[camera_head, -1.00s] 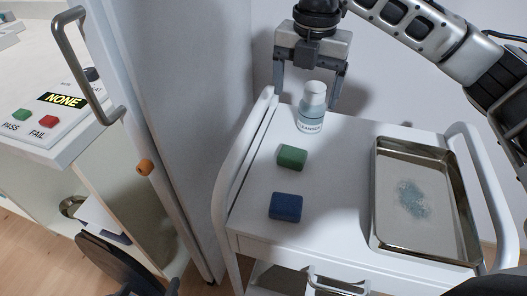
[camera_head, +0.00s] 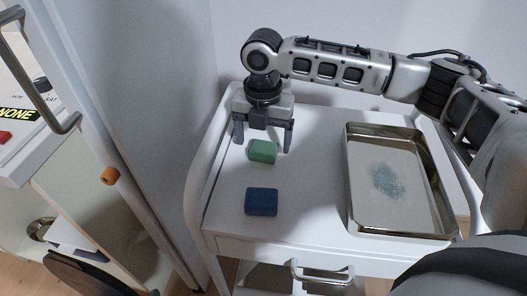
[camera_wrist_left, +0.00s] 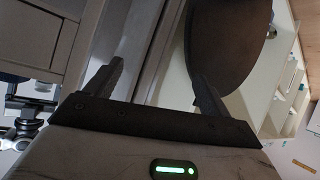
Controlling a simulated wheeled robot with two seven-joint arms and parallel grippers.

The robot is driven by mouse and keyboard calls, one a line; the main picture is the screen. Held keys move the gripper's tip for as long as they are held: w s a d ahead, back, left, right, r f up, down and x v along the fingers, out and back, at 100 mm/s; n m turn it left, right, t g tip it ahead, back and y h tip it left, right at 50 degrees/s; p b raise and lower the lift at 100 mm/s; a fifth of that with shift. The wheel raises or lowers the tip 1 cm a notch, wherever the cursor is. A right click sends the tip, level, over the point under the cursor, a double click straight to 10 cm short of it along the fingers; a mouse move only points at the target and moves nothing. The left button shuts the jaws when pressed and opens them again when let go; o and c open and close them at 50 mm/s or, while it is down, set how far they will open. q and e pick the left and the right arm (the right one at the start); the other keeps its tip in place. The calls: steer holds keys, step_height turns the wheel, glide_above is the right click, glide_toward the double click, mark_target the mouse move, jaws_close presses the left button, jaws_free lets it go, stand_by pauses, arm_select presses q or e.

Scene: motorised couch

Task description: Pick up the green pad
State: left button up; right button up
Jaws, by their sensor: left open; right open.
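The green pad (camera_head: 263,151) lies on the white cart top, behind the blue pad (camera_head: 261,201). My right gripper (camera_head: 262,145) is open and points down at the green pad, with one finger on each side in the head view. I cannot tell how far above the cart its fingertips are, or whether they touch the pad. The white bottle is not visible in the head view now. My left gripper (camera_wrist_left: 159,72) is open and empty in the left wrist view, away from the pads.
A metal tray (camera_head: 352,190) with a bluish stain on its floor sits on the right of the cart. The cart's raised white side rail (camera_head: 203,165) is left of the pads. A cabinet with a grey handle (camera_head: 40,80) stands at far left.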

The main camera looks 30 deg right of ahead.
step_height(320, 180, down, 2)
steer(key=shift+f, duration=0.1)
steer(key=c, duration=1.1)
arm_select(q)
steer(key=shift+r, duration=0.1)
arm_select(e)
steer(key=shift+o, duration=0.2)
steer(key=shift+r, duration=0.7)
step_height(320, 180, up, 2)
steer(key=shift+a+r, duration=0.15)
steer(key=shift+r, duration=0.1)
arm_select(q)
steer(key=shift+a+r+p, duration=0.1)
steer(key=shift+r+p, duration=0.1)
steer(key=shift+p, duration=0.6)
arm_select(e)
steer(key=a+r, duration=0.3)
steer(key=a, duration=0.1)
steer(key=s+a+r, duration=0.1)
steer(key=a+r, duration=0.2)
steer(key=a, duration=0.2)
steer(key=s+a+r, duration=0.1)
steer(key=a+r, duration=0.2)
steer(key=a, duration=0.1)
steer(key=shift+s+a+r, duration=0.2)
steer(key=shift+a, duration=0.1)
